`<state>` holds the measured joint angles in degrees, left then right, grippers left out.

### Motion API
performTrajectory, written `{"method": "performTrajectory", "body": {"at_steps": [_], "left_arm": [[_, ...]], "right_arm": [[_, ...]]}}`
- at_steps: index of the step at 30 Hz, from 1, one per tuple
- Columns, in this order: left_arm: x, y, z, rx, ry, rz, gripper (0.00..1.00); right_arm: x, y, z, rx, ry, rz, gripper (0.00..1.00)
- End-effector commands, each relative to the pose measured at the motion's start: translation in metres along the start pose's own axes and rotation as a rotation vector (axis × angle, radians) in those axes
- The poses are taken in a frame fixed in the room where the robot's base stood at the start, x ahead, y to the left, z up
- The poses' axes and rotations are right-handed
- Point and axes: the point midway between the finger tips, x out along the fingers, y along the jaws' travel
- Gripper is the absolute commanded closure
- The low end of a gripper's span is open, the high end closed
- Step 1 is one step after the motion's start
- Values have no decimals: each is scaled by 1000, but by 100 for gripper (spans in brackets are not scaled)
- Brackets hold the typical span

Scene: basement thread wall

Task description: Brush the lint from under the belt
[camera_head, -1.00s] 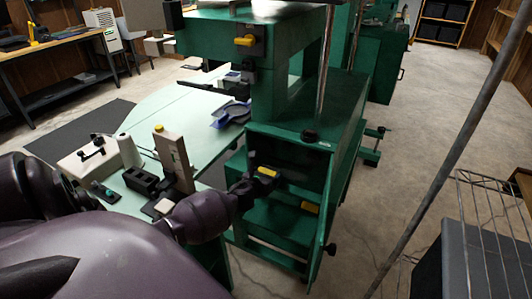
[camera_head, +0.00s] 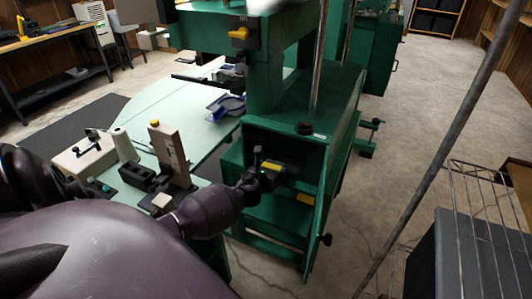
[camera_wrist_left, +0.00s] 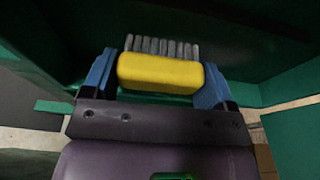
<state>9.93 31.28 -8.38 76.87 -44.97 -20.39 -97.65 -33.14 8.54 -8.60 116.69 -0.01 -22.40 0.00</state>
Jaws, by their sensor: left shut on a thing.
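My left gripper (camera_head: 268,170) reaches into the open lower compartment of the green machine (camera_head: 345,115). In the left wrist view its two blue fingers (camera_wrist_left: 158,80) are shut on the sides of a yellow-backed brush (camera_wrist_left: 160,72). The brush's grey bristles (camera_wrist_left: 162,47) point away from the gripper, toward the dark green interior. No clear gap or contact between bristles and a surface can be told. The belt and the lint cannot be made out. My right gripper is not in view.
The open green door (camera_head: 327,198) stands to the right of my left gripper. A second yellow piece (camera_head: 306,199) shows low in the compartment. The pale green worktable (camera_head: 185,120) is at left.

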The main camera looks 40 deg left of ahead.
Motion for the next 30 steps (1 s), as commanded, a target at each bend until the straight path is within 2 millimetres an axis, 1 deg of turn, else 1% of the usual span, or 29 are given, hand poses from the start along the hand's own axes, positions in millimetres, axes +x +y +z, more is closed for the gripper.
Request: {"method": "performTrajectory", "body": {"at_steps": [8,18,26,30], "left_arm": [[0,-8,1,-2,-1,0,40],[3,-32,2,-2,-1,0,40],[3,-40,2,-1,-1,0,40],[2,-49,2,-2,-3,-2,40]], "right_arm": [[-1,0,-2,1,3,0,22],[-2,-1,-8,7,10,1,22],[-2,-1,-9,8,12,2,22],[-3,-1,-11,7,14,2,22]]}}
